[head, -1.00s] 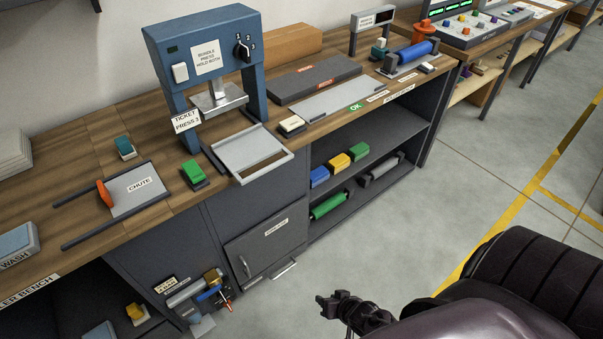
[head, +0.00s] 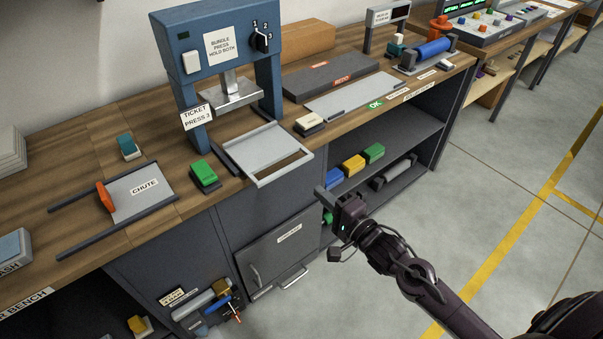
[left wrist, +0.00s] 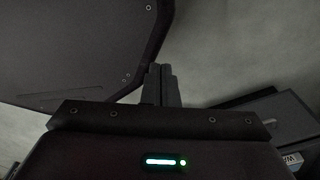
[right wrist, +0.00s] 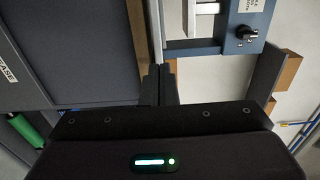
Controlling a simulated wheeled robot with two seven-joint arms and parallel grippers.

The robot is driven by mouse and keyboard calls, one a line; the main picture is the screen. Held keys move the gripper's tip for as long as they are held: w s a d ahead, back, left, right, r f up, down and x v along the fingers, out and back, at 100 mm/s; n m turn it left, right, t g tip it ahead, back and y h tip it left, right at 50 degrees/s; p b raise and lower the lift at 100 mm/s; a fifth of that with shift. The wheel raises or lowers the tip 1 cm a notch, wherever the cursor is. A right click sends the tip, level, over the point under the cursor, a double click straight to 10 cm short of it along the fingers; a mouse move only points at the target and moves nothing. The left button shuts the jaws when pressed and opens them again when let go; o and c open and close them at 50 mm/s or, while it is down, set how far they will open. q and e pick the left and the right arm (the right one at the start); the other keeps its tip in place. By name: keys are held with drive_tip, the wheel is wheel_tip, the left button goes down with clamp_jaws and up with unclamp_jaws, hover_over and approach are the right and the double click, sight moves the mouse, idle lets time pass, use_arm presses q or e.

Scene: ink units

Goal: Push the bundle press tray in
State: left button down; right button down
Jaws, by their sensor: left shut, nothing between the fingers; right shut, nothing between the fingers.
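The blue bundle press (head: 215,45) stands on the bench against the wall; part of it shows in the right wrist view (right wrist: 262,18). Its pale grey tray (head: 262,137), a flat frame with an open slot near the front, sits out in front of the press and juts past the bench's front edge. My right gripper (head: 323,196) is shut and empty, in front of the bench, right of and below the tray's front corner, apart from it. Its fingers (right wrist: 161,84) also show in the right wrist view. My left gripper (left wrist: 162,84) is shut and empty, outside the head view.
A green button block (head: 204,174) sits left of the tray, and a cream block (head: 309,124) to its right. A cabinet door with a handle (head: 280,250) lies below the tray. The floor at right is clear.

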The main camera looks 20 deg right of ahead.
sight(292, 167)
drive_tip(key=x, duration=0.8)
drive_tip(key=shift+w+p, duration=0.1)
drive_tip(key=shift+p, duration=0.3)
use_arm(q)
drive_tip(key=shift+w+a+r, duration=0.15)
drive_tip(key=shift+w+r, duration=0.35)
drive_tip(key=shift+r, duration=0.05)
use_arm(e)
drive_tip(key=shift+w+a+f, duration=0.1)
drive_tip(key=shift+w+a, duration=0.1)
drive_tip(key=shift+w, duration=0.1)
